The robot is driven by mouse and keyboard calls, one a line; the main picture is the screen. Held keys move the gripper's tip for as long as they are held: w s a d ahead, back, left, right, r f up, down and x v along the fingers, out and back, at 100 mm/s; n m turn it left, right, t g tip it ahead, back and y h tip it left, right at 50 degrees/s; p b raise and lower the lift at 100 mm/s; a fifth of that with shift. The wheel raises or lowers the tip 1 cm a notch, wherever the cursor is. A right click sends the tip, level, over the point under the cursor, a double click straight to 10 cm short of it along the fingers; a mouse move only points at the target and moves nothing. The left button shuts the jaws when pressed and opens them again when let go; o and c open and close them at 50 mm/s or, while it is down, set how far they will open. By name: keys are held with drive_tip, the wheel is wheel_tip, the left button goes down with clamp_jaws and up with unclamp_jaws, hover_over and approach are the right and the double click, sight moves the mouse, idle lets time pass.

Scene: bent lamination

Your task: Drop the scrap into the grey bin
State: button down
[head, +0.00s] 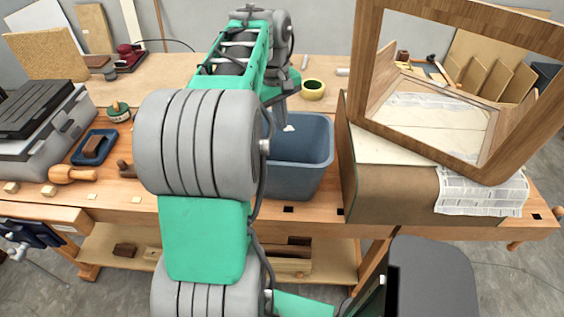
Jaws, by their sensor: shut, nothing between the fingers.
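The grey bin (300,182), blue-grey in colour, stands open on the workbench right of my arm. My arm hides its left side. A small pale piece (289,128), which may be the scrap, shows within the bin's opening near its far wall. I cannot tell whether it rests on something or is in the air. My gripper (281,112) is partly hidden by my arm and points down over the bin's far left part, just above the pale piece. It is shut with nothing held.
A wooden frame (368,65) leans over a brown box-like form (395,190) right of the bin. A yellow tape roll (313,90) lies behind the bin.

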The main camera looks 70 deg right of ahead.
drive_tip(key=c, duration=2.1)
unclamp_jaws()
drive_tip(key=shift+r, duration=0.1)
drive_tip(key=o, duration=0.4)
drive_tip(key=r, duration=0.2)
drive_tip(key=r+p, duration=0.1)
drive_tip(key=r, duration=0.2)
drive_tip(key=r+p, duration=0.1)
drive_tip(key=r, duration=0.1)
drive_tip(key=shift+w+a+r, duration=0.25)
drive_tip(key=shift+a+r, duration=0.1)
